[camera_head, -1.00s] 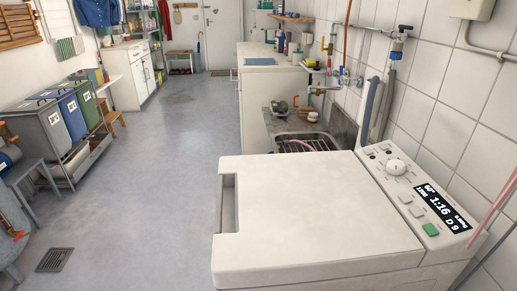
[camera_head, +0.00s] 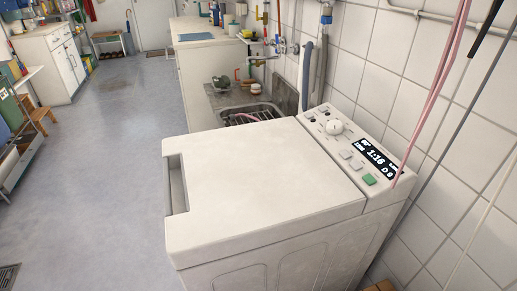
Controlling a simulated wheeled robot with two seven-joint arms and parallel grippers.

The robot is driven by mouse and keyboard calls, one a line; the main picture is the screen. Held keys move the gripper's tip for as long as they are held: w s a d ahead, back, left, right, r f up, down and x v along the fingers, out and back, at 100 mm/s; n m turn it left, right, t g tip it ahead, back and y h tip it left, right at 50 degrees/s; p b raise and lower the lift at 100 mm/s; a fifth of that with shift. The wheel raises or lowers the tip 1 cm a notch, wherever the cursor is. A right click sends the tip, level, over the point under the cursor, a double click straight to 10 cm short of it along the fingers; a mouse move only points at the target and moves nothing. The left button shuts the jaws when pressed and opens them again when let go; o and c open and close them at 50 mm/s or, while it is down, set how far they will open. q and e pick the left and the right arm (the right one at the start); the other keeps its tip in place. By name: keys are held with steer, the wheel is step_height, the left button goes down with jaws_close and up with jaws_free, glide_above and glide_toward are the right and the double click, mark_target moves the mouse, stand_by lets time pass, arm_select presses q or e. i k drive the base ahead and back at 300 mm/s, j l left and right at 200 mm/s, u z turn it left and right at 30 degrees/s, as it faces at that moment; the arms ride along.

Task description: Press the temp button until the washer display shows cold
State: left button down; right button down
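The white top-loading washer (camera_head: 265,185) stands in the middle of the head view with its lid shut. Its control panel (camera_head: 345,150) runs along the right side of the top. The panel has a white round knob (camera_head: 334,127), small pale buttons (camera_head: 345,154), a green button (camera_head: 369,179) and a dark display (camera_head: 376,158). The display reads 1:16 in large digits, with 60° at its upper left and smaller text around it. The button labels are too small to read, so I cannot tell which one is temp. Neither gripper is in view.
A sink (camera_head: 250,114) with a rack lies behind the washer, and a white counter (camera_head: 205,30) stands beyond it. Pink hoses (camera_head: 440,85) hang at the right by the tiled wall. The grey floor (camera_head: 110,150) at the left is open.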

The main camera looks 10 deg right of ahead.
mark_target(345, 154)
steer(key=z, duration=1.2)
